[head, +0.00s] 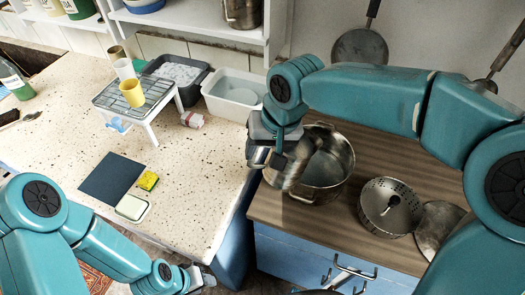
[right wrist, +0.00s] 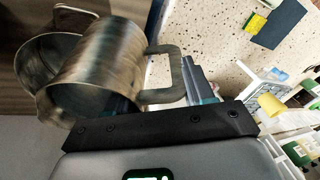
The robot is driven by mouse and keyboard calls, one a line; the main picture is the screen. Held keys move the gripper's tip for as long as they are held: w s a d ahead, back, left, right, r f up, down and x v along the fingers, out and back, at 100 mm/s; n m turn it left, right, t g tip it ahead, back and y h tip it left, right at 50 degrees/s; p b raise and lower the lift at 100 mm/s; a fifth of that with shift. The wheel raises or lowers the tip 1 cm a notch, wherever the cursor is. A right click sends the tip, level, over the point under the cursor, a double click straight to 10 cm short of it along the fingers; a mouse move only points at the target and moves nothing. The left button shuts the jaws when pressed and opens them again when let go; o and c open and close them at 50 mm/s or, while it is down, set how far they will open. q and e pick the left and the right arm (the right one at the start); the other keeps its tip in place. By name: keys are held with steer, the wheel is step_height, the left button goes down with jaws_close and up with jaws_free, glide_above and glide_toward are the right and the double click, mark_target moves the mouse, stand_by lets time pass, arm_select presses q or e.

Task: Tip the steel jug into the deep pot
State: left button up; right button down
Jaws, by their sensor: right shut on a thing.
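The steel jug (head: 296,168) is in my right gripper (head: 272,140), above the left side of the deep pot (head: 335,172). The jug looks tilted and its outline is blurred. In the right wrist view the jug (right wrist: 105,70) has its handle (right wrist: 182,78) at the jaws, and the pot (right wrist: 33,62) shows partly behind it. The pot stands on the brown wooden top. I cannot see what is inside the jug. My left gripper (head: 203,278) is low at the bottom of the head view, empty as far as shown, its jaws unclear.
A perforated steel strainer (head: 389,208) and a round lid (head: 438,226) stand right of the pot. On the speckled counter (head: 75,135) are a white rack (head: 135,95) with cups, tubs (head: 235,92), a sponge (head: 148,180) and a dark mat (head: 112,178). Pans hang on the wall.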

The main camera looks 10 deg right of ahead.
steer(key=shift+s+d+r+y, duration=0.1)
steer(key=shift+r+y, duration=0.2)
steer(key=shift+r, duration=0.05)
steer(key=shift+r+y, duration=0.1)
steer(key=shift+y, duration=0.2)
steer(key=shift+r, duration=0.1)
steer(key=shift+b, duration=0.4)
steer(key=shift+d+r+y+b, duration=0.25)
steer(key=shift+d+y+b, duration=0.05)
steer(key=shift+y, duration=0.2)
steer(key=shift+d+r+y+b, duration=0.15)
steer(key=shift+r+y+b, duration=0.05)
steer(key=shift+y+b, duration=0.2)
steer(key=shift+r, duration=0.15)
steer(key=shift+d+r+t+y+b, duration=0.2)
steer(key=shift+d+y+b, duration=0.2)
steer(key=shift+y+b, duration=0.4)
steer(key=shift+d+r+t+y+b, duration=0.2)
steer(key=shift+d+y+b, duration=0.3)
steer(key=shift+b, duration=0.4)
stand_by(4.1)
